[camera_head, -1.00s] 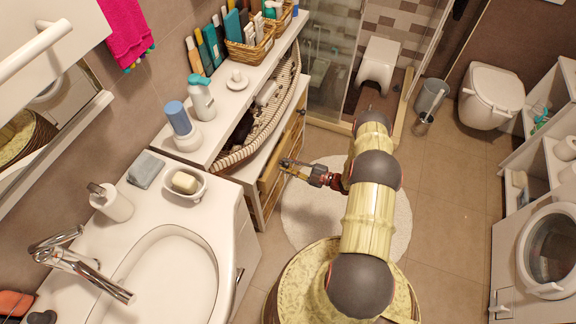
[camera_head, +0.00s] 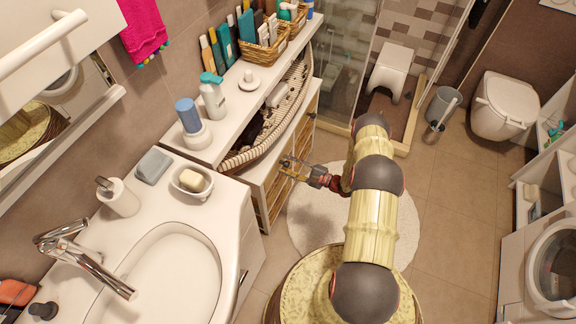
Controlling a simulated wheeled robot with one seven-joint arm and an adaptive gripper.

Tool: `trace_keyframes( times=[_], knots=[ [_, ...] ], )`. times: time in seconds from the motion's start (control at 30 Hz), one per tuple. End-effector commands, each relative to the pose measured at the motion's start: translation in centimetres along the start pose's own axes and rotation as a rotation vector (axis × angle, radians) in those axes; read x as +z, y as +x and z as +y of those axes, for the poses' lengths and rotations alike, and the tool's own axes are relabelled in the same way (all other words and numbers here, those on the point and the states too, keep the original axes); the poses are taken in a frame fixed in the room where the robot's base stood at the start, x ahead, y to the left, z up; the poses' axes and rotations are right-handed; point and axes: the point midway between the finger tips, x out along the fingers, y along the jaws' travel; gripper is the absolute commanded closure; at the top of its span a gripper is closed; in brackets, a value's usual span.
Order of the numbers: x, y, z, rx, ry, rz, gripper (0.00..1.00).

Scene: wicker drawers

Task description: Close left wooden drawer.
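The low white cabinet (camera_head: 256,176) with wooden wicker-style drawer fronts stands along the left wall. The left wooden drawer (camera_head: 275,197) is at its near end, and its front looks nearly in line with the cabinet face. My gripper (camera_head: 287,166) is at the upper part of this drawer front, with its fingers pointing left toward it. The two fingers look parted, with nothing visible held between them. Whether they touch the drawer front or a handle is too small to tell. The gripper covers part of the front.
A long woven basket (camera_head: 268,130) sits above the cabinet, under a white shelf (camera_head: 233,112) with bottles. The sink counter (camera_head: 216,215) is near left. A round pale rug (camera_head: 312,225) lies on the floor. Open floor (camera_head: 440,200) lies right of my arm.

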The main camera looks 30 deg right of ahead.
Motion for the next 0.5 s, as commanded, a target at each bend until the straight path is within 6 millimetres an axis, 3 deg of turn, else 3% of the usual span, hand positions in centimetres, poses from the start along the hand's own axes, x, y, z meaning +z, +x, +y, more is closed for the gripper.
trace_keyframes(
  times=[0.23, 0.5],
  knots=[
    [0.1, -1.3, 0.1, 0.002, 0.000, -0.002, 0.60],
    [0.1, -6.6, 0.1, 0.003, 0.000, -0.004, 0.60]
  ],
)
